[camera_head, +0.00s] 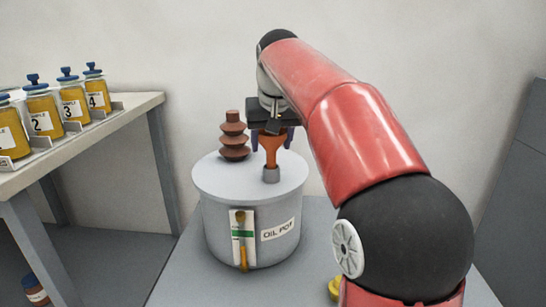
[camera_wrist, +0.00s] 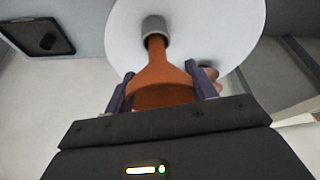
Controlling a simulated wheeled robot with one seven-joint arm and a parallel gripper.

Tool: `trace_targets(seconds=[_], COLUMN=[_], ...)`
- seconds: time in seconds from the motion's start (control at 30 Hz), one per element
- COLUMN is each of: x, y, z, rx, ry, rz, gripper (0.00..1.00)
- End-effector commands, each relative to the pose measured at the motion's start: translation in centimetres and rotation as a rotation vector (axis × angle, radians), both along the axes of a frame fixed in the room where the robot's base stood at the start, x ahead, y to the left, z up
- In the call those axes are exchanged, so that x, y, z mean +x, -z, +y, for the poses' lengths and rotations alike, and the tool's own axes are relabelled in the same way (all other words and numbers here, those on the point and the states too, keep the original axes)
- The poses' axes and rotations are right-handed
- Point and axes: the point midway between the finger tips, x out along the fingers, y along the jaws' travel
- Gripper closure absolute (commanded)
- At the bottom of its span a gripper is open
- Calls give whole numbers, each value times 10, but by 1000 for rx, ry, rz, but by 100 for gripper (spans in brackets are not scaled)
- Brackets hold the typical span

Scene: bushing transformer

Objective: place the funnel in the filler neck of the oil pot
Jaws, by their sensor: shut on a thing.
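The orange funnel (camera_head: 271,144) is held upright by my gripper (camera_head: 270,133) above the lid of the grey oil pot (camera_head: 225,225). My gripper's two dark fingers are shut on the funnel's wide part, which also shows in the wrist view (camera_wrist: 162,75). The grey filler neck (camera_head: 271,175) stands up from the lid. In the wrist view the funnel's stem meets the opening of the neck (camera_wrist: 155,24), and its tip appears to be inside it. How deep the stem sits is hidden.
A brown ribbed bushing (camera_head: 233,140) stands on the lid, left of my gripper. A gauge strip (camera_head: 242,238) is on the pot's front. A yellow cap-like thing (camera_head: 334,288) lies on the table. Sample jars (camera_head: 72,108) stand on a shelf at left.

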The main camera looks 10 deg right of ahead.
Motion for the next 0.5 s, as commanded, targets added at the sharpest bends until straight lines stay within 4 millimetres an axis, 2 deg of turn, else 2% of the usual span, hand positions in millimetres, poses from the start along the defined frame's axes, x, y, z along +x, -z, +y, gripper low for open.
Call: trace_targets(seconds=[0.03, 0.1, 0.5], x=[0, 1, 0], y=[15, 21, 22], z=[0, 0, 0], rx=[0, 0, 0], ry=[0, 0, 0], rz=[0, 0, 0], gripper=[66, 66, 66])
